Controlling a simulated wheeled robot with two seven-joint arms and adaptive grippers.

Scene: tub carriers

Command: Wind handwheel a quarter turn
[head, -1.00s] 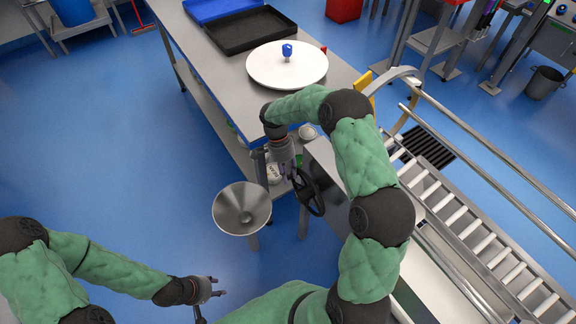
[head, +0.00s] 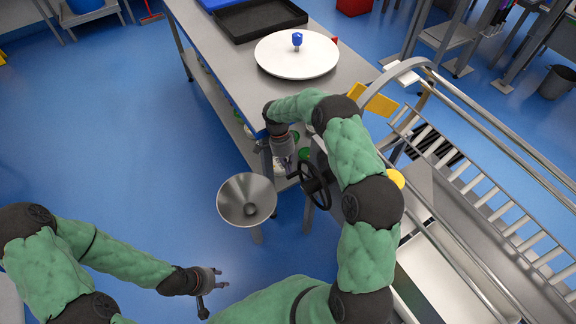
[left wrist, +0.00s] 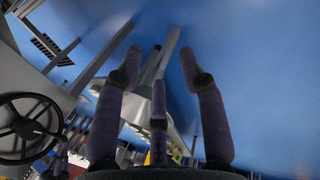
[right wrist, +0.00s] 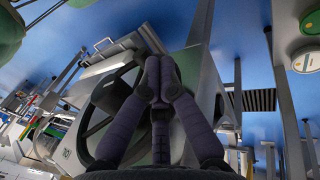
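The handwheel (head: 315,184) is black, with spokes and a round hub, and stands upright near the table's near corner. It also shows at the left of the left wrist view (left wrist: 30,129) and large in the right wrist view (right wrist: 112,94). My right gripper (head: 289,167) reaches down beside the wheel's upper left rim. In the right wrist view its fingertips (right wrist: 158,78) are together in front of the wheel's right side. I cannot tell whether rim lies between them. My left gripper (head: 222,279) is open and empty, low over the floor, with fingers spread (left wrist: 160,70).
A steel funnel (head: 240,190) stands just left of the wheel. The steel table (head: 230,75) behind holds a white round disc (head: 290,62) and a black tray (head: 240,24). A roller conveyor with rails (head: 480,190) runs at the right. The blue floor at left is clear.

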